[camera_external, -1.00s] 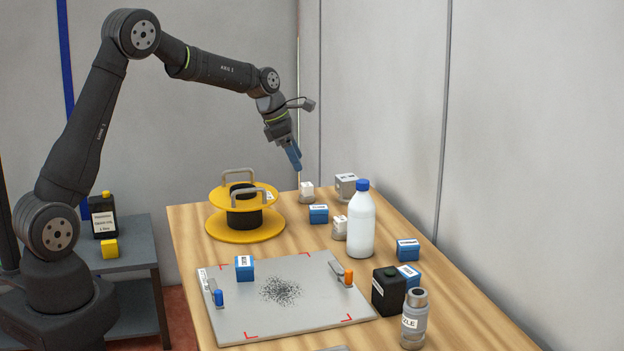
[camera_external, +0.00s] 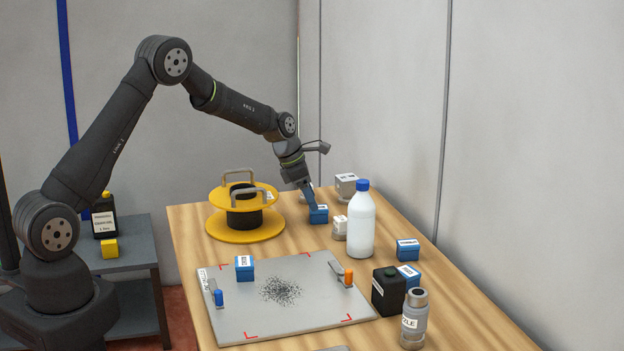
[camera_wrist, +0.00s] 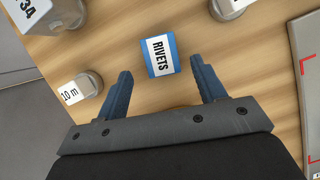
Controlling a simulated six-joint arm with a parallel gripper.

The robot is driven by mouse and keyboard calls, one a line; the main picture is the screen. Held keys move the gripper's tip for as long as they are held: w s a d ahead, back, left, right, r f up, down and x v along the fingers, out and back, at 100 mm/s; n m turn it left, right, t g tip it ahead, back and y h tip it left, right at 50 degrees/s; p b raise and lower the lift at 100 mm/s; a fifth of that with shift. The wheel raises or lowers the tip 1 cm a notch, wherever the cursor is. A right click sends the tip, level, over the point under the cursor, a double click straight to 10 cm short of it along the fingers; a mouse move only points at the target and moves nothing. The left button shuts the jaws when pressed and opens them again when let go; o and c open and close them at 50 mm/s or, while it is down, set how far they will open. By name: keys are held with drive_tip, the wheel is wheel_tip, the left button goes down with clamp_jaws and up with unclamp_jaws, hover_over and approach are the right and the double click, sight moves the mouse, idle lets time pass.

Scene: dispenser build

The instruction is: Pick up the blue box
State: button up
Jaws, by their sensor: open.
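A blue box (camera_external: 319,214) with a white label stands on the wooden table, left of the white bottle. In the wrist view the blue box (camera_wrist: 160,55) has a label reading RIVETS and lies just beyond the fingertips, roughly between their lines. My gripper (camera_external: 309,201) is low at this box in the external view, partly covering its left side. In the wrist view my gripper (camera_wrist: 160,74) has its two blue fingers wide apart with nothing between them. Other blue boxes stand on the grey plate (camera_external: 245,268) and at the right (camera_external: 407,250).
A grey box (camera_external: 346,186) is behind. A yellow spool (camera_external: 245,228) is left. A grey plate (camera_external: 230,325) lies in front.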

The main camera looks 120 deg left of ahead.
sight(319, 214)
drive_tip(key=shift+w+x, duration=0.15)
drive_tip(key=shift+x, duration=1.05)
drive_tip(key=shift+w+x, duration=0.2)
drive_tip(key=shift+x, duration=0.95)
drive_tip(key=shift+r, duration=0.1)
drive_tip(key=c, duration=1.1)
drive_tip(key=shift+r, duration=0.1)
